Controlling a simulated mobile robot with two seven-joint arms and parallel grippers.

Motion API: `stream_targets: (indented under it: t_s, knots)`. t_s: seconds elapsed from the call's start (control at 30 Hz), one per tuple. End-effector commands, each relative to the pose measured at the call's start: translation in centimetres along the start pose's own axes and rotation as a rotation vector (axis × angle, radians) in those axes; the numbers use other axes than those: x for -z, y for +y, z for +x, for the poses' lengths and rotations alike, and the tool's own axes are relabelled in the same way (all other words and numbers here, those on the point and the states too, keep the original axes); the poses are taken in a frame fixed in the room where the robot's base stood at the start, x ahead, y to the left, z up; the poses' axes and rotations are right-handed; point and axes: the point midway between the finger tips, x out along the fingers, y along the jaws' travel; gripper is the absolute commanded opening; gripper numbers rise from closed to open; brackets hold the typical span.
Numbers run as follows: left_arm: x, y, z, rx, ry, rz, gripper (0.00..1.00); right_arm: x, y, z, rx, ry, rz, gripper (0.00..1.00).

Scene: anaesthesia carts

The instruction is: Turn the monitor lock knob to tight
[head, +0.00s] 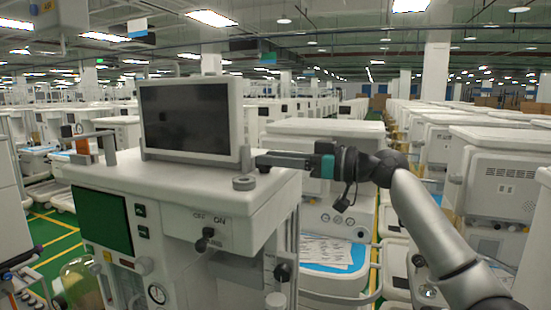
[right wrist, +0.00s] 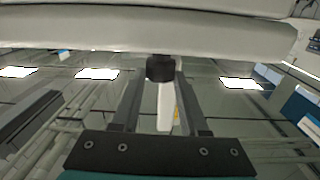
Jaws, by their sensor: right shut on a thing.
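The monitor (head: 190,120) stands upright on top of the near cart, its dark screen facing me. My right gripper (head: 263,160) reaches in from the right, level with the monitor's lower right edge. In the right wrist view, a black knob (right wrist: 160,68) sits between the tips of the two fingers, just under a pale casing edge (right wrist: 150,38). My right gripper is shut on this knob. In the head view the knob is hidden by the fingers, and its turned position cannot be told. My left gripper is not in view.
The near cart (head: 150,185) has a green panel (head: 102,220) and a black switch knob (head: 206,240) by OFF and ON marks. A round grey knob (head: 244,183) sits on its top below my gripper. Other carts (head: 320,150) stand close behind and to the right.

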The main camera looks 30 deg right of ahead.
Motion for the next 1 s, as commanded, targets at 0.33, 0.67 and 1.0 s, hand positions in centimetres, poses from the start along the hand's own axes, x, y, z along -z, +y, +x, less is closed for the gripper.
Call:
stream_targets:
  t_s: [0.33, 0.67, 1.0]
  knots:
    - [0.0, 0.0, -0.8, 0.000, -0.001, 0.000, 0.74, 0.1, -0.4, 0.0, -0.115, 0.001, -0.004, 0.00]
    - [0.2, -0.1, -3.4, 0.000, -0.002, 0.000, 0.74, 0.3, -0.8, 0.1, -0.266, 0.007, -0.004, 0.00]
    - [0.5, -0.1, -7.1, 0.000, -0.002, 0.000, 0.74, 0.4, -1.2, 0.3, -0.419, 0.015, 0.003, 0.00]
